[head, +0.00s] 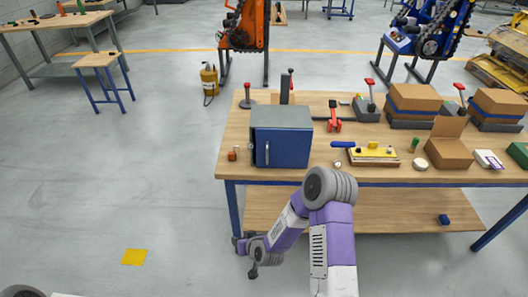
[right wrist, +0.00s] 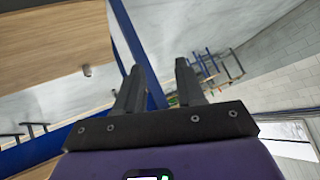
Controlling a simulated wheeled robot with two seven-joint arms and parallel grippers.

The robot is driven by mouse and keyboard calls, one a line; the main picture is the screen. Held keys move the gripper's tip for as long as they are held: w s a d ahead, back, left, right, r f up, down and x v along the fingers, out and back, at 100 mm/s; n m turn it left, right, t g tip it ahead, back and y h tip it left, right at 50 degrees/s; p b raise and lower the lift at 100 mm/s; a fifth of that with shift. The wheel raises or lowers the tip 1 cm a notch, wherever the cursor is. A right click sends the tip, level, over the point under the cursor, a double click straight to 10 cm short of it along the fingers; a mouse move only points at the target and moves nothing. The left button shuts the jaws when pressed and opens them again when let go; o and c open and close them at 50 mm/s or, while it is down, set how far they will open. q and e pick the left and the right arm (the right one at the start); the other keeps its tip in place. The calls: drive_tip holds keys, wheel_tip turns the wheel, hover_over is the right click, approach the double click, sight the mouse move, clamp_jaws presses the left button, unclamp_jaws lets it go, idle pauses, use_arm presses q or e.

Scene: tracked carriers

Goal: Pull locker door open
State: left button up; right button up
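The locker (head: 281,136) is a small blue box with a grey top, standing near the left front of the workbench. Its blue front door (head: 290,150) looks shut, with a pale upright handle (head: 267,153) near the door's left edge. My right gripper (right wrist: 158,66) is open in the right wrist view, with nothing between its two dark fingers. In the head view my right arm folds down to the left, leaving that gripper low in front of the bench, below and apart from the locker. My left gripper is not in view.
The workbench (head: 232,160) has a lower shelf (head: 350,213) and blue legs close to my right arm. Small brown bottles (head: 233,154) stand left of the locker. A blue-handled tool (head: 343,144) and cartons (head: 450,152) lie to its right.

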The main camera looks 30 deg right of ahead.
drive_tip(key=w+d+r+t+h, duration=0.45)
drive_tip(key=w+d+r, duration=0.25)
drive_tip(key=d+r, duration=0.4)
drive_tip(key=m+t+h, duration=0.1)
drive_tip(key=t+h, duration=0.2)
approach(267, 153)
drive_tip(key=w, duration=0.1)
drive_tip(key=x, duration=0.6)
drive_tip(key=shift+w+d+f, duration=0.2)
drive_tip(key=shift+w+d, duration=0.05)
drive_tip(key=shift+d, duration=0.15)
drive_tip(key=shift+w+d, duration=0.2)
drive_tip(key=shift+w, duration=0.4)
clamp_jaws()
drive_tip(key=shift+b, duration=0.3)
